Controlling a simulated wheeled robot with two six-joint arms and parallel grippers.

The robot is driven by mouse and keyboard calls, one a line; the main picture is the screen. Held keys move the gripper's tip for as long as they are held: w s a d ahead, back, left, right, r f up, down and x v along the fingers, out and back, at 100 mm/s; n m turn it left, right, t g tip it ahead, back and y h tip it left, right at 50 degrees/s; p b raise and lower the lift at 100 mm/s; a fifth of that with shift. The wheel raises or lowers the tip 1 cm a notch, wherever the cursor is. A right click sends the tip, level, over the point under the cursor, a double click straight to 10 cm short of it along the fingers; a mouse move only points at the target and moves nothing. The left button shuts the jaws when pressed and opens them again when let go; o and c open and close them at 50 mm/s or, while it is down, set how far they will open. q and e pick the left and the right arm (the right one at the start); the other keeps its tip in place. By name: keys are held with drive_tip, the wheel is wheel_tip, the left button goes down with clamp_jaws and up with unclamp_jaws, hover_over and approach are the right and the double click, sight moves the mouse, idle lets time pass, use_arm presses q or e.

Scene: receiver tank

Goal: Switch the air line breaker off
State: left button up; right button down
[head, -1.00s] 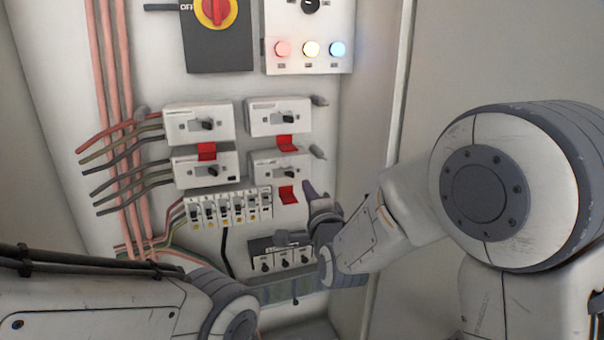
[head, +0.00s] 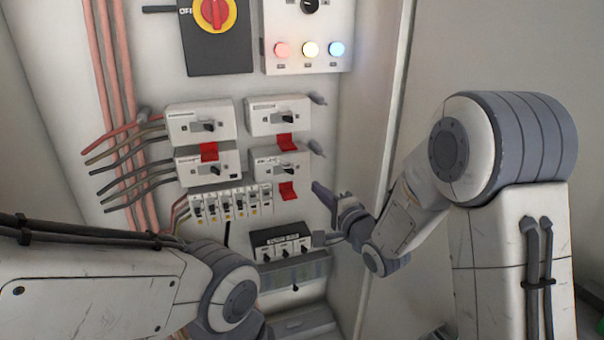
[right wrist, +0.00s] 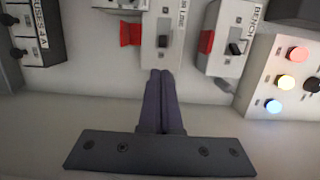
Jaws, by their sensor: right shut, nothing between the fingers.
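The air line breaker (head: 266,163) is the lower right of the white breaker boxes in the head view. In the right wrist view it is the middle box (right wrist: 162,60), with part of its label readable. Its dark lever (head: 288,170) sits at the right end of its slot in the head view; in the right wrist view the lever (right wrist: 163,41) is at the near end. A red flap (head: 288,191) hangs below the breaker. My right gripper (head: 317,187) is shut and empty, its fingertips (right wrist: 160,72) close to the breaker's near edge; contact cannot be told. My left gripper is out of view.
The bench breaker (head: 275,116) is just above, with a red flap (head: 287,142) between. A row of small breakers (head: 230,204) and a black switch block (head: 281,242) lie below. The lamp box (head: 345,60) is higher up. The cabinet wall rises on the right.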

sight(296, 168)
drive_tip(key=p+x, duration=0.4)
drive_tip(key=x, duration=0.4)
drive_tip(key=shift+w, duration=0.1)
drive_tip(key=shift+w+a, duration=0.15)
drive_tip(key=shift+w, duration=0.2)
